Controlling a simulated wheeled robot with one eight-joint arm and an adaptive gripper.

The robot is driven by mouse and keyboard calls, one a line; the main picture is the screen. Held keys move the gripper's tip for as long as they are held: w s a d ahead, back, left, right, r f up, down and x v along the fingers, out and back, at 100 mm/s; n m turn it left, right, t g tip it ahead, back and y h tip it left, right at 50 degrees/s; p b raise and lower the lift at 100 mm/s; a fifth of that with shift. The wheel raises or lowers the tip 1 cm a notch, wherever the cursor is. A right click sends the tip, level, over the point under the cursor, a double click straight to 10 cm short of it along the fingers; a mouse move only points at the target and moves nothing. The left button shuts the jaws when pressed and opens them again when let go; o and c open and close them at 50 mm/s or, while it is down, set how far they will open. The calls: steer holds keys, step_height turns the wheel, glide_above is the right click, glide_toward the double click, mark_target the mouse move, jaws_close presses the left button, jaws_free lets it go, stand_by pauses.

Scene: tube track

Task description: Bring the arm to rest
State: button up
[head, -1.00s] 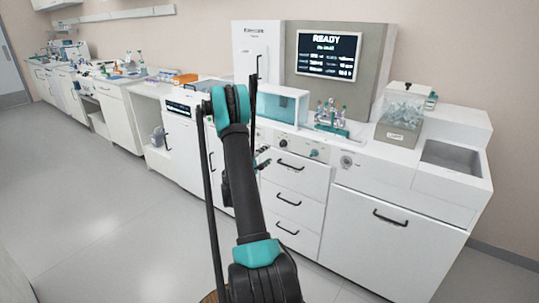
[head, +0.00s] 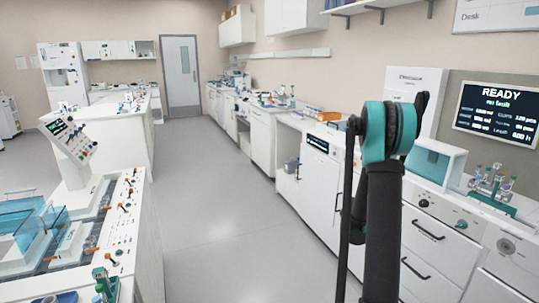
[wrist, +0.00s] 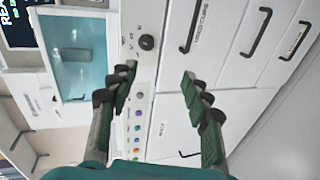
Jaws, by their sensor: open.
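My arm (head: 383,230) rises at the right of the head view, with a teal joint at its top in front of the white counter. My gripper is hidden behind that joint in the head view. In the wrist view my gripper (wrist: 158,88) is open, its two dark green fingers apart with nothing between them. The fingers face the white drawer fronts (wrist: 180,120) and a panel with a black knob (wrist: 147,42). They look apart from these, though the exact gap cannot be told.
A screen reading READY (head: 497,108) and a tube rack (head: 492,190) stand at the right. A teal-windowed box (head: 437,165) sits beside my arm. A bench with a control panel (head: 68,138) is at the left. The floor aisle (head: 215,220) between is clear.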

steer(key=s+a+f+m+g+y, duration=0.1)
steer(key=s+a+f+m+y, duration=0.2)
steer(key=s+a+y, duration=1)
steer(key=s+a, duration=1.7)
steer(key=a, duration=0.2)
steer(key=shift+s+a+f+m+g, duration=0.4)
steer(key=shift+w+d, duration=0.1)
steer(key=shift+d, duration=0.05)
